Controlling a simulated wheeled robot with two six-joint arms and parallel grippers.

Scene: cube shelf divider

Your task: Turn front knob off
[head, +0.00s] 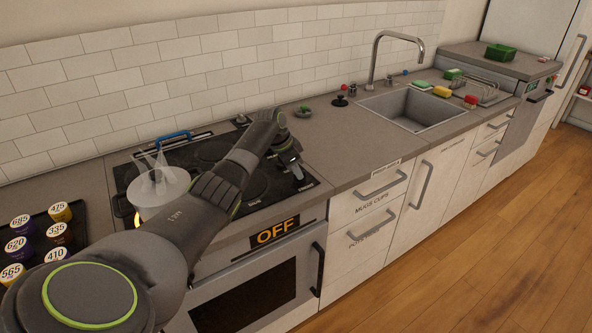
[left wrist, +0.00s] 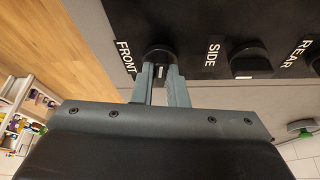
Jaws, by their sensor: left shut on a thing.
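The black front knob (left wrist: 158,54) shows in the left wrist view beside the white FRONT label, at the end of a row of knobs on the black cooktop panel. Its white mark faces my gripper. My left gripper (left wrist: 158,77) is shut on this knob, one finger on each side. In the head view my left gripper (head: 291,168) is at the right edge of the cooktop (head: 240,190), and the front knob cannot be made out there. The side knob (left wrist: 250,60) sits apart, beside its SIDE label. My right gripper is not in view.
A steaming white pot (head: 158,195) stands at the cooktop's left with an orange glow under it. An OFF sign (head: 278,232) is on the front below the cooktop. The sink (head: 412,108) and faucet (head: 390,50) are to the right. The counter right of the cooktop is mostly clear.

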